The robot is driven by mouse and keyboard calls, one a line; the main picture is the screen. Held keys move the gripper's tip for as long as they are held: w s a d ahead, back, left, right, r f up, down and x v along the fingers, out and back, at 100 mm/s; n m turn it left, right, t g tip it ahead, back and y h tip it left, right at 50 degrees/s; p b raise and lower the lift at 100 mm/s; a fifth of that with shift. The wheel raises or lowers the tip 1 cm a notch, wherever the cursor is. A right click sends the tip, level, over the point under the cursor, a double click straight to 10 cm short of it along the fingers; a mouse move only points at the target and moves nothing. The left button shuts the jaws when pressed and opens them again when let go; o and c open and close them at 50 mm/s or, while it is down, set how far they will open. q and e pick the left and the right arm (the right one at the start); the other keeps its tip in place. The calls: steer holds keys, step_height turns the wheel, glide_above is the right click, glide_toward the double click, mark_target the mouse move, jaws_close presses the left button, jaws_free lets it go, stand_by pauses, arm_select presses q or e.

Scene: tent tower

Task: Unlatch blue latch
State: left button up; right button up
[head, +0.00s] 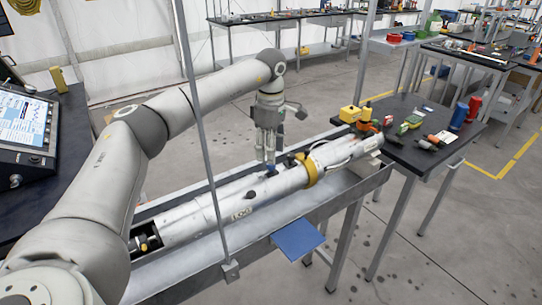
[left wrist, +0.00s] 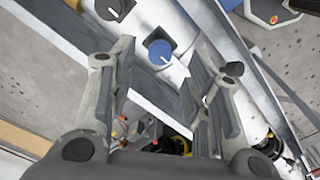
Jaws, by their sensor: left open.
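The blue latch (left wrist: 160,52) is a round blue knob with a white mark, set in the side of the white tube (left wrist: 200,22). In the head view the tube (head: 225,205) lies lengthwise in a metal trough, and the latch (head: 268,180) shows as a small blue spot just below the fingertips. My left gripper (head: 265,160) points down over the tube. In the left wrist view its open fingers (left wrist: 160,72) stand either side of the line to the latch, with nothing between them. Contact with the latch cannot be told. My right gripper is not in view.
A black knob (left wrist: 112,8) sits beside the latch. A yellow band (head: 307,170) circles the tube further right. A thin upright post (head: 203,125) stands in front of the trough. A dark table (head: 425,160) with small coloured items is at the right, and a monitor (head: 28,122) at the left.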

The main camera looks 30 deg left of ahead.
mark_target(271, 167)
arm_select(q)
step_height(271, 167, down, 3)
steer(key=shift+f+p, duration=0.1)
steer(key=shift+p, duration=0.2)
steer(key=shift+f, duration=0.2)
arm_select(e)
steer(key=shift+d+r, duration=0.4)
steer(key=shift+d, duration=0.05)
arm_select(q)
jaws_close()
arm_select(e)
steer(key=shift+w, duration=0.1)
